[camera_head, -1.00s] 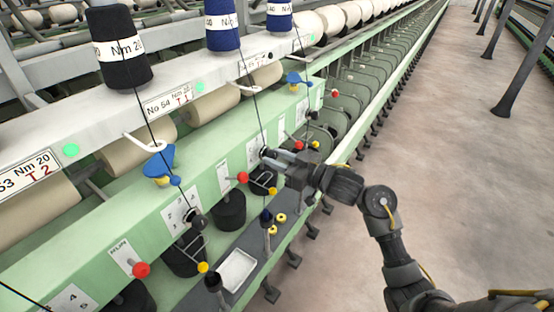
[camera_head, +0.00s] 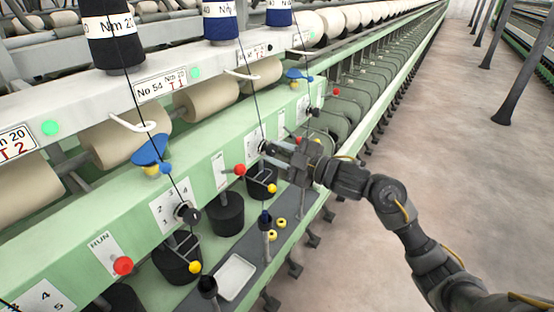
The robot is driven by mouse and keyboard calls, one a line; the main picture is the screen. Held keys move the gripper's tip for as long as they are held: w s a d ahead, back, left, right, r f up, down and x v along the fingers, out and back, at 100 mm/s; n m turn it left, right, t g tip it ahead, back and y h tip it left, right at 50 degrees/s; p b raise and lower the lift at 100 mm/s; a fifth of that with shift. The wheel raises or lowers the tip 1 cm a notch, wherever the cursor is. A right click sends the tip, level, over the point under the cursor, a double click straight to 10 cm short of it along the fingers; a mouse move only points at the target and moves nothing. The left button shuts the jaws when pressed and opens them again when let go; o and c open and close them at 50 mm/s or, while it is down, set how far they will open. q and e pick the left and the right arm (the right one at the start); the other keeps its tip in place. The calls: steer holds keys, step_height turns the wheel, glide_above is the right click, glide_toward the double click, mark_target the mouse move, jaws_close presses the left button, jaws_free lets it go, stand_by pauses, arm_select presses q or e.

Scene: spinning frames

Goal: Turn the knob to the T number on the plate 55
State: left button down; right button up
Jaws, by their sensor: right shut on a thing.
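The plate on the rail (camera_head: 254,51) at the upper middle is too small to read. The nearer plate (camera_head: 161,85) reads No 54, Nm 20, T 1. My right gripper (camera_head: 269,147) reaches in from the right to a white dial plate (camera_head: 254,139) on the green panel. It is shut on the dark knob (camera_head: 263,146) there, which its fingers partly hide. The knob's pointing and the dial numbers cannot be read. A nearer dial plate (camera_head: 161,209) with numbers has its own dark knob (camera_head: 187,213). My left gripper is not in view.
Red ball levers (camera_head: 240,170) and yellow ball levers (camera_head: 272,188) stick out near my right gripper. Dark thread runs down from the bobbins (camera_head: 221,22). A white tray (camera_head: 237,277) lies on the lower ledge. The floor (camera_head: 480,180) at right is clear.

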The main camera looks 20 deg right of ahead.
steer(key=shift+f+n+b, duration=0.15)
steer(key=shift+n+b, duration=0.35)
steer(key=shift+n, duration=0.4)
steer(key=o, duration=0.9)
steer(key=shift+o, duration=0.2)
steer(key=b+v, duration=0.3)
steer(key=v, duration=0.8)
steer(key=shift+a, duration=0.1)
